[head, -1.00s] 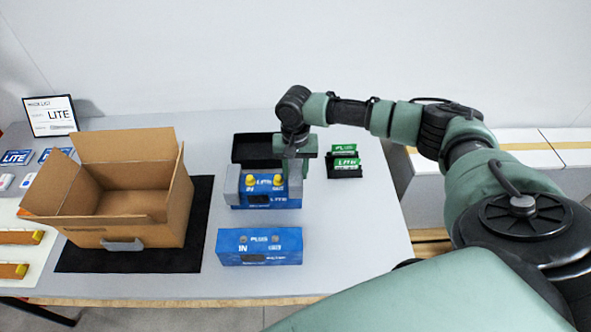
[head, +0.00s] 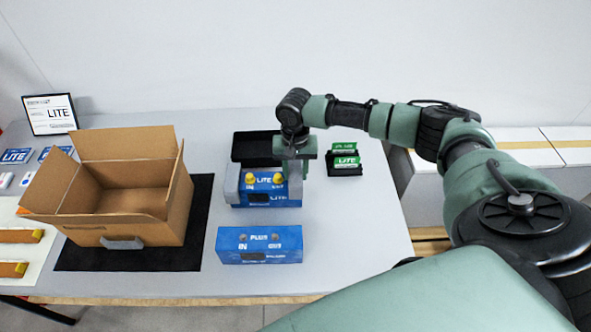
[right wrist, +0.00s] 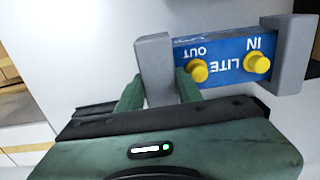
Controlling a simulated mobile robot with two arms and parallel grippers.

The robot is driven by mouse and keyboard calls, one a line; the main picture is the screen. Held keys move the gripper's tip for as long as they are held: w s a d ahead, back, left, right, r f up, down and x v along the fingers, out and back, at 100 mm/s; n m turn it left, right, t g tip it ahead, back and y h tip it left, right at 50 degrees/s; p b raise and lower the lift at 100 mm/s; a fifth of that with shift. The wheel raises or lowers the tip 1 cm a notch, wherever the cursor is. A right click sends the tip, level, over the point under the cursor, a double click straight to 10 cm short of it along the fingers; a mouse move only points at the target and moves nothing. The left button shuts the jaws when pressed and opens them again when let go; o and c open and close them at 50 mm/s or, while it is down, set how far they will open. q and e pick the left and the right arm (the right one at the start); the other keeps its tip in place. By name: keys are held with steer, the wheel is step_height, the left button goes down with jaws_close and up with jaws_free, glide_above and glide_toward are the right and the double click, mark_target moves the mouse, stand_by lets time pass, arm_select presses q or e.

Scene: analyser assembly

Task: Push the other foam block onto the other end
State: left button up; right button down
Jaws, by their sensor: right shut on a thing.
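The blue LITE analyser (head: 265,199) with two yellow caps stands upright mid-table; it also shows in the right wrist view (right wrist: 225,72). One grey foam block (head: 231,186) covers its left end, by the IN cap; the same block is at the right in the right wrist view (right wrist: 291,52). The other grey foam block (right wrist: 154,62) is between the fingers of my right gripper (right wrist: 158,92), which is shut on it. That block is against the OUT end of the analyser. My left gripper is out of view.
A blue PLUS unit (head: 259,246) stands in front of the analyser. An open cardboard box (head: 120,232) sits on a black mat (head: 197,225) to the left. A black tray (head: 252,147) and a holder with green cards (head: 345,162) are behind. The table's right front is clear.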

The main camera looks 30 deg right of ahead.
steer(key=shift+s+f, duration=0.1)
steer(key=shift+f, duration=0.4)
stand_by(0.5)
steer(key=c, duration=0.9)
jaws_free()
steer(key=shift+s, duration=0.1)
steer(key=shift+o, duration=0.2)
steer(key=shift+a, duration=0.1)
steer(key=shift+w+r+p, duration=0.2)
steer(key=shift+r+p, duration=0.6)
steer(key=shift+p, duration=0.15)
step_height(320, 180, up, 4)
steer(key=p, duration=0.4)
steer(key=shift+f, duration=0.2)
steer(key=shift+r+p, duration=0.65)
steer(key=shift+r, duration=0.35)
